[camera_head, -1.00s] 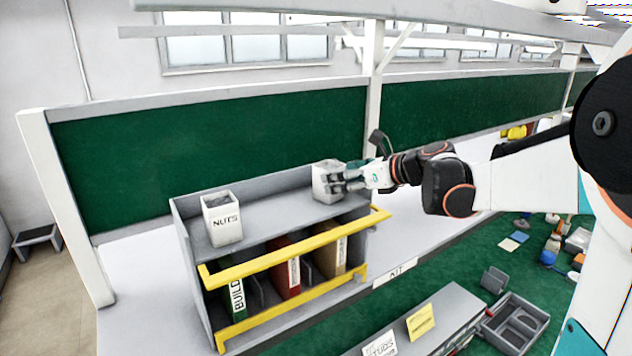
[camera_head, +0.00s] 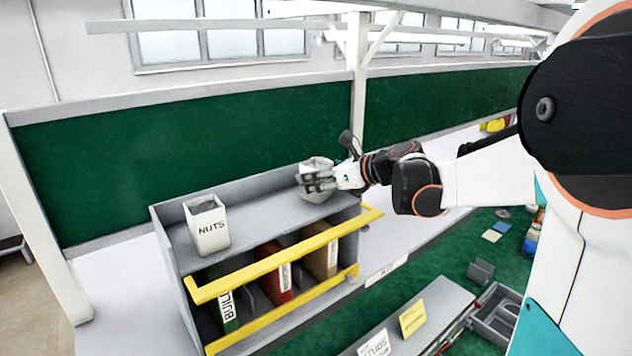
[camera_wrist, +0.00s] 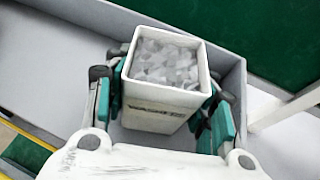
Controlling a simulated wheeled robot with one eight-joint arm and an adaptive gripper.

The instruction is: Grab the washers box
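The washers box (camera_wrist: 155,118) is a white, open-topped container full of small grey pieces, with a dark label on its front. In the head view the washers box (camera_head: 318,194) is at the right end of the grey shelf unit's top, partly hidden by my fingers. My gripper (camera_head: 318,181) is at the box. In the wrist view the teal-padded fingers of my gripper (camera_wrist: 162,112) lie on both sides of the box, very close to its walls. I cannot tell whether both pads press on it, or whether the box is clear of the shelf.
A white NUTS box (camera_head: 208,226) stands at the left of the shelf top. The grey shelf unit (camera_head: 255,222) has a raised back edge and yellow front bars (camera_head: 285,262), with binders below. A white post (camera_head: 357,100) rises behind my gripper.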

